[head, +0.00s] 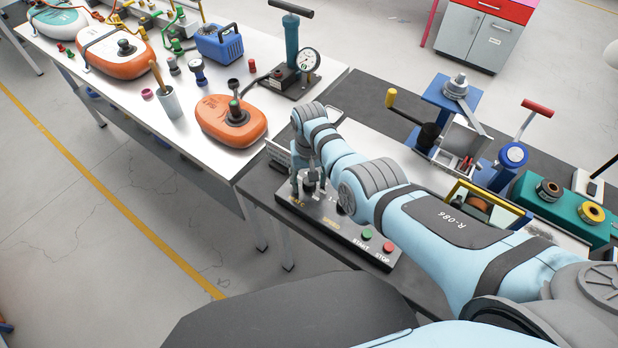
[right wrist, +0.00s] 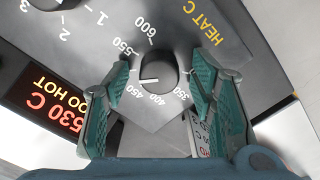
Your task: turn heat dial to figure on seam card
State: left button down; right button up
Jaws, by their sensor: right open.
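The heat dial (right wrist: 156,72) is a round black knob on a grey panel marked HEAT C, with figures from 350 to 600. Its white pointer line faces left, between the 550 and 450 marks; the scale there is hidden behind a finger. My right gripper (right wrist: 161,68) is open, its teal fingers on either side of the dial; contact cannot be told. In the head view my right gripper (head: 310,186) covers the dial on the control box (head: 345,236). A white card with red print (right wrist: 203,136) is partly hidden behind the right finger; I cannot read its figure. My left gripper is out of view.
A display (right wrist: 45,106) reads 530 C, with TOO HOT partly cut off. A second dial (right wrist: 48,3) marked 1 to 3 is beside the heat dial. Green START (head: 367,234) and red STOP (head: 388,247) buttons sit on the box's near end.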

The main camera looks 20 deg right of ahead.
notch_tip(320, 180, up, 12)
dwell(0.3)
dwell(0.3)
